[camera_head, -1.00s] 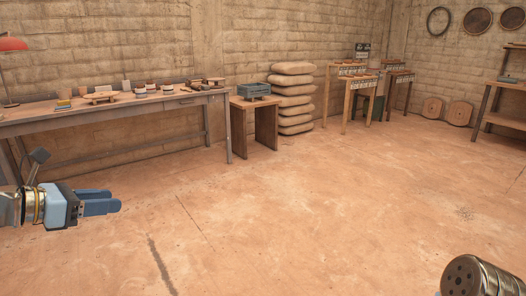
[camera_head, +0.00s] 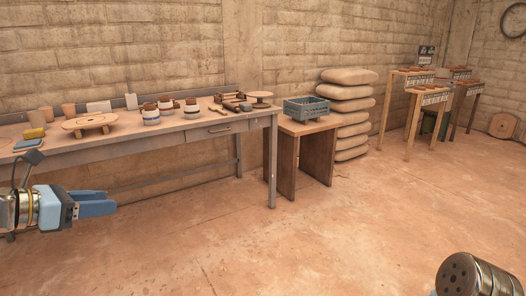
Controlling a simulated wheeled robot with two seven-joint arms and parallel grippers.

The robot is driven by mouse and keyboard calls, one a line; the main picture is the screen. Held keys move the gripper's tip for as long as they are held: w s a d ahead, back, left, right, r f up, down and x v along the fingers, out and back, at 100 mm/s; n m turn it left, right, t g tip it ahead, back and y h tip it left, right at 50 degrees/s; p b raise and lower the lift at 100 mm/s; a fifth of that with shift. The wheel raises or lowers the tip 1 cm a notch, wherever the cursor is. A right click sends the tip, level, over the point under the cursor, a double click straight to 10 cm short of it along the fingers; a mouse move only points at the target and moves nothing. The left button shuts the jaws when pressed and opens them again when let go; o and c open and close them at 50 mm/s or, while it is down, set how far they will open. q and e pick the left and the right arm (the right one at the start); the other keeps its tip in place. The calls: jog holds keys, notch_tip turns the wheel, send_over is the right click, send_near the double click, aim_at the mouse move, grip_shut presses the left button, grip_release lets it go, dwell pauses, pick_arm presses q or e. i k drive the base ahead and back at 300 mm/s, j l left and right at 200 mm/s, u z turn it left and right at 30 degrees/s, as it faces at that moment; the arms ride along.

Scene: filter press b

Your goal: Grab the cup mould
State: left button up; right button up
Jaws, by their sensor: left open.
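The long work table (camera_head: 185,140) along the left wall carries several small pots and tools. Several banded pots with brown tops stand near its middle, among them a front left one (camera_head: 151,116) and a right one (camera_head: 192,109). I cannot tell for sure which thing is the cup mould. My left gripper (camera_head: 108,204) is open and empty, with blue fingers pointing right. It is in front of the table, low in the picture and apart from the pots. My right gripper is out of view.
A round wooden disc (camera_head: 90,122) lies left of the pots. Wooden tools (camera_head: 232,101) lie to their right. A grey-blue crate (camera_head: 306,108) stands on a small wooden stand (camera_head: 318,150). Stacked sacks (camera_head: 347,115) stand beside it. The floor (camera_head: 340,230) in front is clear.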

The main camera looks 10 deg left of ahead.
aim_at(167, 108)
jog(key=i+j, duration=0.7)
jog(key=i, duration=0.25)
jog(key=i+j+u, duration=0.1)
jog(key=i+j, duration=0.2)
jog(key=i, duration=0.15)
jog(key=i+j, duration=0.35)
jog(key=i, duration=0.15)
jog(key=i+j, duration=0.3)
jog(key=i, duration=0.2)
jog(key=i+j, duration=0.3)
jog(key=i, duration=0.15)
jog(key=i+l+u, duration=0.15)
jog(key=i+l, duration=0.15)
jog(key=i, duration=0.05)
